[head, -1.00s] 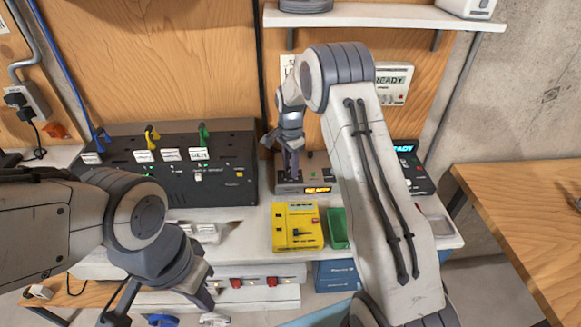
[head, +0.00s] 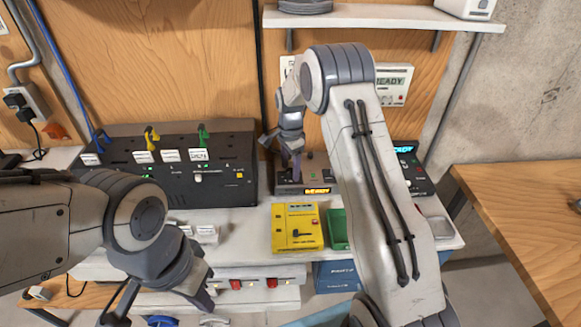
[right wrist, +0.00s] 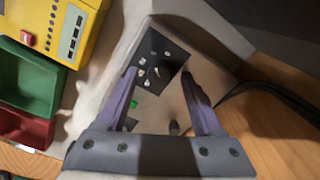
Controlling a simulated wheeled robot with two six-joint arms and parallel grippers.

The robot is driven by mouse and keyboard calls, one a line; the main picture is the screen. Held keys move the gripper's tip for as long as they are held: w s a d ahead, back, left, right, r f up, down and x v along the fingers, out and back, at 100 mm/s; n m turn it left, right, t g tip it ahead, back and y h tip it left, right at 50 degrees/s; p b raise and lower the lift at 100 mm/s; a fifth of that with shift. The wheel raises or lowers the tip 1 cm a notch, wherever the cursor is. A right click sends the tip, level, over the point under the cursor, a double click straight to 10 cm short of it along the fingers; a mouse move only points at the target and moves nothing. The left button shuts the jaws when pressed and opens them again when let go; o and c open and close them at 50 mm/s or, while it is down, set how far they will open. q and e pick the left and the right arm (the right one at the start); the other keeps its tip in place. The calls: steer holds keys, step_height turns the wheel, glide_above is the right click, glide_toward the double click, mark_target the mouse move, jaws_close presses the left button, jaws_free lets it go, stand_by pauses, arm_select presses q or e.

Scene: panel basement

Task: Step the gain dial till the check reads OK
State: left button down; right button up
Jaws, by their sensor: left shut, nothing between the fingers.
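A grey device (head: 318,176) with a lit amber display that seems to read READY stands at the back middle of the bench. My right gripper (head: 293,153) is over its left part, fingers pointing down. In the right wrist view the fingers of my right gripper (right wrist: 159,72) are apart, above the grey casing (right wrist: 165,105) with a dark panel (right wrist: 155,62) of small pale marks. A green button (right wrist: 133,103) and a small dark knob (right wrist: 174,128) show between them. I cannot tell which part is the gain dial. My left gripper (head: 200,285) is shut and empty at the front left.
A yellow box (head: 296,227) with a lever and a green tray (head: 338,229) stand in front of the device. A black unit (head: 180,175) with tagged plugs is left of it. A black unit (head: 412,165) with a cyan display is right. A shelf (head: 380,16) hangs above.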

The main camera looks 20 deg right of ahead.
mark_target(290, 170)
steer(key=shift+r, duration=0.45)
step_height(290, 170, up, 10)
steer(key=b, duration=0.2)
steer(key=shift+f+b, duration=0.2)
steer(key=shift+b, duration=0.1)
